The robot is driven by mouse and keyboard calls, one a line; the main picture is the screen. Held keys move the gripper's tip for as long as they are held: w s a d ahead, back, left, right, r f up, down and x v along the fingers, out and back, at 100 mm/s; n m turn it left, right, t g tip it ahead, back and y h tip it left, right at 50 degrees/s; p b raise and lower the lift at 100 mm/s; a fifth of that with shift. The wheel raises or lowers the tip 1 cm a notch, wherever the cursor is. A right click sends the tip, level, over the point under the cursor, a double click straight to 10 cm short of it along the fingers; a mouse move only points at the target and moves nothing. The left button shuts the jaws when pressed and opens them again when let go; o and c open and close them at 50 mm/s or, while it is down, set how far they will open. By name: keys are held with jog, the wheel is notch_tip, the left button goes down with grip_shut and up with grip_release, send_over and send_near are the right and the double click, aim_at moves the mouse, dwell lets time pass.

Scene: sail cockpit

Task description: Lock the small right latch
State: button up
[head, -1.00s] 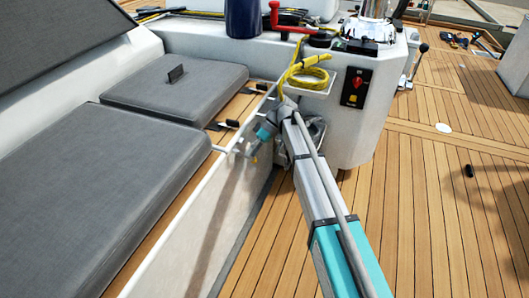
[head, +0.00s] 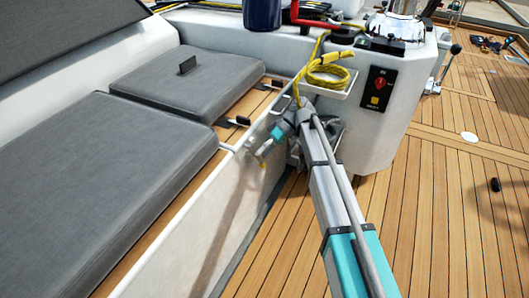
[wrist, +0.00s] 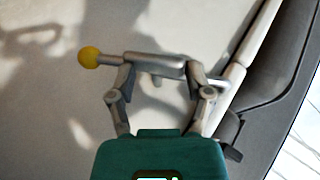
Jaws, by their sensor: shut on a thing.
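The small right latch shows in the wrist view as a grey metal lever (wrist: 155,65) with a yellow ball knob (wrist: 89,57) at its left end. It lies roughly level in front of the white bench side. My gripper (wrist: 160,75) is shut on the lever, one finger at each end of its thick middle part. In the head view my gripper (head: 262,150) is small, against the bench side below the edge of the seat. My own arm partly hides this area, and I cannot make out the latch's catch.
Two grey cushions (head: 120,175) lie on the bench at left. Dark handles (head: 238,120) sit along the bench edge. A white console (head: 375,130) with a yellow rope (head: 328,75) and a red switch (head: 380,84) stands close beyond my arm. The wooden deck at right is mostly clear.

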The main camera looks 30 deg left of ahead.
jog(key=shift+w+f, duration=0.2)
jog(key=shift+w, duration=0.05)
jog(key=o, duration=1.3)
jog(key=shift+f, duration=0.2)
jog(key=shift+o, duration=0.2)
jog(key=shift+r, duration=0.1)
jog(key=shift+s, duration=0.1)
jog(key=w+d+r+m+t+p, duration=0.1)
jog(key=d+m+t+p, duration=0.25)
jog(key=d, duration=0.95)
jog(key=w+d+m+t+p, duration=0.25)
jog(key=d+m+p, duration=0.2)
jog(key=d, duration=0.85)
jog(key=s+d+r+m+t+h+p, duration=0.2)
jog(key=s+d+m+p, duration=0.15)
jog(key=d, duration=0.85)
jog(key=s+d+r+m+t+h+p, duration=0.25)
jog(key=d+m, duration=0.25)
jog(key=d, duration=0.7)
notch_tip(320, 180, up, 38)
jog(key=p, duration=3.7)
jog(key=shift+s+d+p, duration=0.15)
jog(key=shift+d+p, duration=0.15)
jog(key=shift+d, duration=0.05)
jog(key=shift+f+h, duration=0.15)
jog(key=shift+h, duration=0.1)
